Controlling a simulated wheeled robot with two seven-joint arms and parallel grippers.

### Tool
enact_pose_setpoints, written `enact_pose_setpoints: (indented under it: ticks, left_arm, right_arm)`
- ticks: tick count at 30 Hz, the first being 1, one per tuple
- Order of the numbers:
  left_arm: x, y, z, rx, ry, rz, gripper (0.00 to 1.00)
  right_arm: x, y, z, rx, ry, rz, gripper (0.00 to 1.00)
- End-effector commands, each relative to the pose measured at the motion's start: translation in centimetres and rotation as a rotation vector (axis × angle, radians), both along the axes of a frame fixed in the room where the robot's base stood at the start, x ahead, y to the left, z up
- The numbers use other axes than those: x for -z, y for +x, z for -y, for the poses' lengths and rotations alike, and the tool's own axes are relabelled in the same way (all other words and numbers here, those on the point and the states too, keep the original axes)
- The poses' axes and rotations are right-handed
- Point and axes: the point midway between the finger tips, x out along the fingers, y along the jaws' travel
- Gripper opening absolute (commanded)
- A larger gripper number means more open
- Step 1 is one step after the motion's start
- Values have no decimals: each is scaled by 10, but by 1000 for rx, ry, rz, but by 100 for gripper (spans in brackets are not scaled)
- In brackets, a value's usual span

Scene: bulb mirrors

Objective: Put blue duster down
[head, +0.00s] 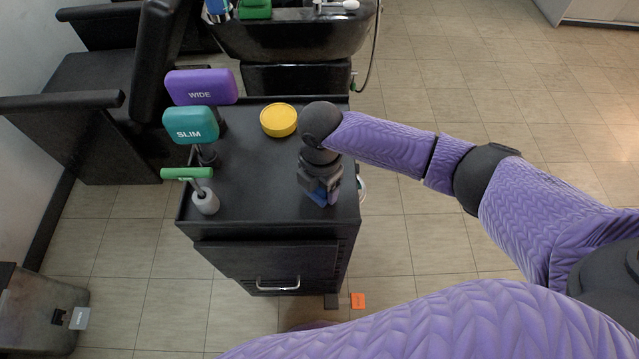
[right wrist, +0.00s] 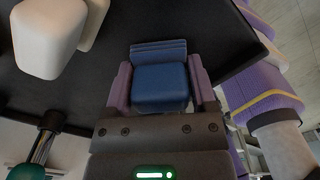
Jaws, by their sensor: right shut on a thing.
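The blue duster (head: 323,196) is at the front right of the black trolley top (head: 255,195). My right gripper (head: 322,188) points down over that corner and is shut on the duster. In the right wrist view the duster (right wrist: 160,85) is a dark blue block between the two fingers, over the black surface. I cannot tell whether it touches the trolley top. My gripper and wrist hide part of it in the head view. My left gripper is not in view.
A yellow round tin (head: 279,120) stands at the back. The purple WIDE sign (head: 200,87), teal SLIM sign (head: 190,125) and a green-topped stand with a pale base (head: 205,201) line the left side. The middle of the trolley top is clear. A basin (head: 290,40) is behind.

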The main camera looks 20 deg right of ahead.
Motion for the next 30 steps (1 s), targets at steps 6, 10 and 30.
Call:
enact_pose_setpoints:
  ticks: [6, 10, 30]
  left_arm:
    - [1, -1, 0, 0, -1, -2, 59]
    - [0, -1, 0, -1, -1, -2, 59]
    - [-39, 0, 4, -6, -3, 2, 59]
  right_arm:
    - [2, 0, 0, 0, 0, 0, 78]
    - [2, 0, 0, 0, 0, 0, 100]
    - [-109, 1, 0, 0, 1, 4, 100]
